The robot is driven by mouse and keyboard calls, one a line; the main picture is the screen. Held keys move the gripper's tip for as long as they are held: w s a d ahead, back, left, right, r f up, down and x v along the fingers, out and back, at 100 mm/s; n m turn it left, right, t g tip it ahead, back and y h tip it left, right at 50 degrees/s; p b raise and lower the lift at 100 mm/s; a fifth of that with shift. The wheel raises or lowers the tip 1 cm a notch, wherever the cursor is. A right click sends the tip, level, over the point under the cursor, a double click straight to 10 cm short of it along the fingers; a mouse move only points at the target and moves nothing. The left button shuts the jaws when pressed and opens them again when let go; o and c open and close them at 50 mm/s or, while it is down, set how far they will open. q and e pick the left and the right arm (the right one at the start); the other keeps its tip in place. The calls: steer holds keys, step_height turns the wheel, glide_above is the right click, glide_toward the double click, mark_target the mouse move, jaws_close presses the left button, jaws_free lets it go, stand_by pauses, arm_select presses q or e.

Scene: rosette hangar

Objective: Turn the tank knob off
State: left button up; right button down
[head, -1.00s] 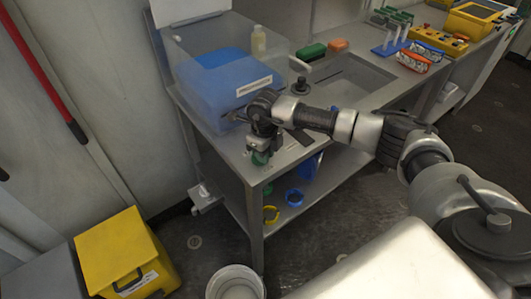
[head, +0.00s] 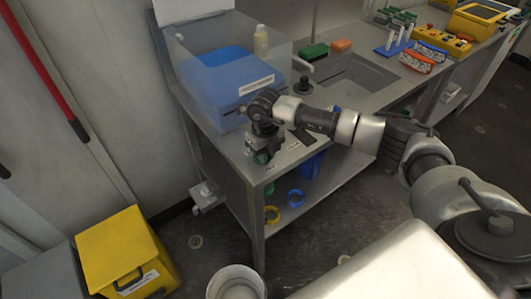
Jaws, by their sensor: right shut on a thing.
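The tank (head: 228,88) is a clear box of blue liquid with a white label, at the left end of the metal bench. My right gripper (head: 262,156) points down at the bench's front left corner, in front of the tank. It is shut on a small dark green knob (head: 261,158), only partly visible between and below the fingers. The knob's setting cannot be read. My left gripper is not in view.
A yellow box (head: 125,250) and a white bucket (head: 236,284) stand on the floor. Blue and yellow rings lie on the lower shelf.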

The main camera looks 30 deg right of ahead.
steer(key=shift+w+r, duration=0.1)
steer(key=c, duration=1.1)
jaws_free()
step_height(320, 180, up, 11)
steer(key=shift+f+b, duration=0.15)
steer(key=shift+b, duration=0.85)
